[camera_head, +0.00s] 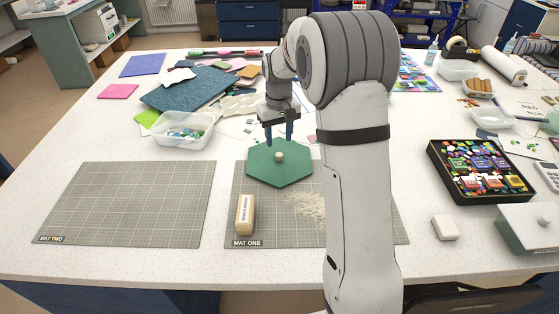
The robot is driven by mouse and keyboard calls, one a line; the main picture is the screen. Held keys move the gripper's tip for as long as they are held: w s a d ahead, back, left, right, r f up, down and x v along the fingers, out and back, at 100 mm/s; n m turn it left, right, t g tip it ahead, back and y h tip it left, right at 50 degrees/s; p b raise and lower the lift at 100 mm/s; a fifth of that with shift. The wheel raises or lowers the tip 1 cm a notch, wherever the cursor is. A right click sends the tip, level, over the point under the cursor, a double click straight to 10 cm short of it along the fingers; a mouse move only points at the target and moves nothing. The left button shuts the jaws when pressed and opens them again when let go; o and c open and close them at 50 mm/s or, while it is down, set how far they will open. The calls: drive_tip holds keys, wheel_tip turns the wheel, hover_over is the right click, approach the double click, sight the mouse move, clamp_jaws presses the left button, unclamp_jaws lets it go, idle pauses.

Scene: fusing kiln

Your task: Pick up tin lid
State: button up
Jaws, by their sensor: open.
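The tin lid appears to be a flat green hexagon (262,172) with a small pale round knob (279,156) at its middle. It lies on the far part of the grey mat marked MAT ONE (271,238). My gripper (279,138) points down just above the knob, with its two dark fingers apart. The knob shows below and between the fingertips, and I cannot tell whether they reach down to it. My arm hides the right part of the mat.
A wooden block (245,215) and pale crumbs (304,205) lie on MAT ONE, nearer than the lid. MAT TWO (125,204) at left is empty. A clear tub (183,143) stands behind left. At right are a black tray (436,180) and a white block (445,228).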

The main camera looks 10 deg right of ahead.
sight(279, 154)
drive_tip(key=f, duration=0.3)
drive_tip(key=f+p, duration=0.1)
drive_tip(key=f, duration=0.1)
drive_tip(key=shift+s+f, duration=0.25)
drive_tip(key=shift+f, duration=0.1)
clamp_jaws()
